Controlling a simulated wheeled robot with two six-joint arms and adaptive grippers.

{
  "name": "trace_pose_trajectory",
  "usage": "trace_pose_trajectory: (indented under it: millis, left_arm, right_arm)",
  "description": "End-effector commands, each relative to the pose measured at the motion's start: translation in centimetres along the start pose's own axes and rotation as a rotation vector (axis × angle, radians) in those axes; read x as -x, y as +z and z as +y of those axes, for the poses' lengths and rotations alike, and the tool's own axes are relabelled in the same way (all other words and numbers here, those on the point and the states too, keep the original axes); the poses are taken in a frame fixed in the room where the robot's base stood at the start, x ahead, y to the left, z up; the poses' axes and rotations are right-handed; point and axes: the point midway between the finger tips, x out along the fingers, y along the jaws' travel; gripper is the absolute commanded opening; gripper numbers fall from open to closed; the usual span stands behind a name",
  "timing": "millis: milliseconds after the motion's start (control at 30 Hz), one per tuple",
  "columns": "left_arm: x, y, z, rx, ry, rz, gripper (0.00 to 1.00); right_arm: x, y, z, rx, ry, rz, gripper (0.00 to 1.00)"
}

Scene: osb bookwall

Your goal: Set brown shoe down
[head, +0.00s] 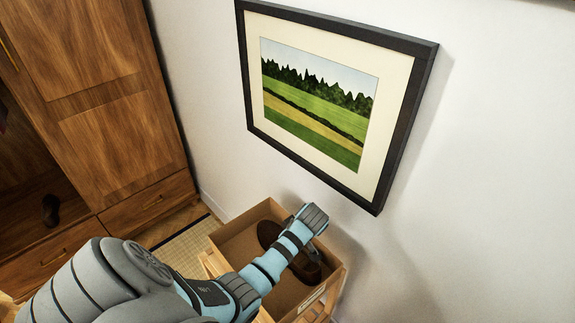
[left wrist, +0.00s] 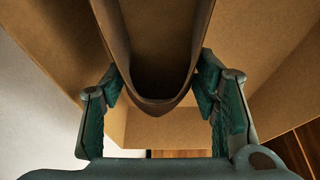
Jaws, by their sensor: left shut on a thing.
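The brown shoe (head: 268,233) is inside an open cardboard box (head: 225,232), partly hidden by my left arm. My left gripper (head: 308,255) reaches down into the box, its fingertips mostly hidden by the arm. In the left wrist view my left gripper (left wrist: 161,85) is shut on one end of the shoe (left wrist: 165,104), with a green-padded finger on each side. Box walls (left wrist: 250,45) surround the shoe there. I cannot tell whether the sole touches the box floor. My right gripper is not in view.
A framed landscape picture (head: 318,95) hangs on the white wall just behind the box. A wooden wardrobe (head: 120,120) stands at the left, with a dark shoe-like item (head: 50,210) in its open section. A light mat (head: 185,250) lies on the floor between them.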

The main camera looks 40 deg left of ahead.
Motion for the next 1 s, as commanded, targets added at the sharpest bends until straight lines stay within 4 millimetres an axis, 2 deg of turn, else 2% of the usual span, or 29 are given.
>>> trace_pose_trajectory:
  millis: [100,133,167,467,567,667,900,1000]
  left_arm:
    - [-0.2,0.1,0.0,0.0,0.0,0.001,0.13]
    - [-0.2,0.1,0.0,0.0,0.0,0.0,0.58]
    - [-0.2,0.1,0.0,-0.001,0.0,0.0,0.63]
    - [-0.1,0.1,0.1,-0.001,0.0,0.0,0.63]
    - [0.7,0.0,0.1,-0.001,0.001,0.0,0.63]
    - [2.9,-0.1,0.1,-0.001,0.004,0.0,0.63]
    - [9.7,-0.1,0.1,0.0,0.004,-0.002,0.63]
    - [11.4,-0.1,0.1,0.0,0.003,-0.001,0.63]
  right_arm:
    - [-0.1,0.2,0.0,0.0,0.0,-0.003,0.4]
    - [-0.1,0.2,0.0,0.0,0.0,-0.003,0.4]
    - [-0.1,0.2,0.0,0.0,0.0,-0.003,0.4]
    - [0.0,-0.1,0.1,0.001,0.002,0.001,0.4]
    - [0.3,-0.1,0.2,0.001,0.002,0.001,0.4]
    - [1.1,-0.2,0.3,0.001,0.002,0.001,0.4]
    - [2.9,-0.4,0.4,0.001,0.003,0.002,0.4]
    - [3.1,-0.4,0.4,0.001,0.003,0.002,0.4]
